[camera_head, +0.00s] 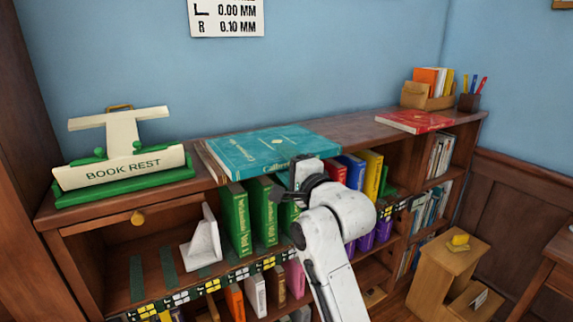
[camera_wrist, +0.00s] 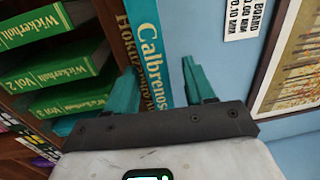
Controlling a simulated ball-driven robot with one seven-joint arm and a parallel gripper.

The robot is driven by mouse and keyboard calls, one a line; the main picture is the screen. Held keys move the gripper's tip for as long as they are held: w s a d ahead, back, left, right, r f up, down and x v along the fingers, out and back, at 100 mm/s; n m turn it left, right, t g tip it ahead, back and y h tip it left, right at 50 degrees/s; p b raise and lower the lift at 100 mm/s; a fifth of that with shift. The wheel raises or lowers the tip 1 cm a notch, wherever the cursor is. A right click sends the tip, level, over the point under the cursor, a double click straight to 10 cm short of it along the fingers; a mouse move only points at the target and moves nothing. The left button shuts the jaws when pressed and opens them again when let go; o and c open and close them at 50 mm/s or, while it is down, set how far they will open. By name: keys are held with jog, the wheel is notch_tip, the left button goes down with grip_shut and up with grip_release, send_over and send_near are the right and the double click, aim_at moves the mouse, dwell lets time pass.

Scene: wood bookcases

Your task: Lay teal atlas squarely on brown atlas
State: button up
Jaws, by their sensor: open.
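The teal atlas (camera_head: 262,148) lies flat on the bookcase top, its lettered edge toward the front. A narrow brown strip (camera_head: 209,162) shows along its left side, seemingly the brown atlas under it; the rest is hidden, so I cannot tell how squarely they line up. My gripper (camera_head: 290,185) is at the teal atlas's front edge, partly hidden by my wrist. In the wrist view my gripper (camera_wrist: 160,88) is open, with a teal finger on either side of the atlas's lettered edge (camera_wrist: 148,50). I cannot tell whether either finger touches it.
A cream and green book rest (camera_head: 125,170) stands left on the bookcase top. A red book (camera_head: 414,121) and a wooden organizer (camera_head: 427,101) are at the right end. Green volumes (camera_head: 236,220) stand on the shelf below my gripper. The top between the teal and red books is clear.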

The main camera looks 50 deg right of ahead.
jog(key=shift+r, duration=0.15)
jog(key=shift+s, duration=0.3)
jog(key=b+v, duration=0.1)
jog(key=v, duration=1)
jog(key=shift+s, duration=0.2)
jog(key=shift+a, duration=0.1)
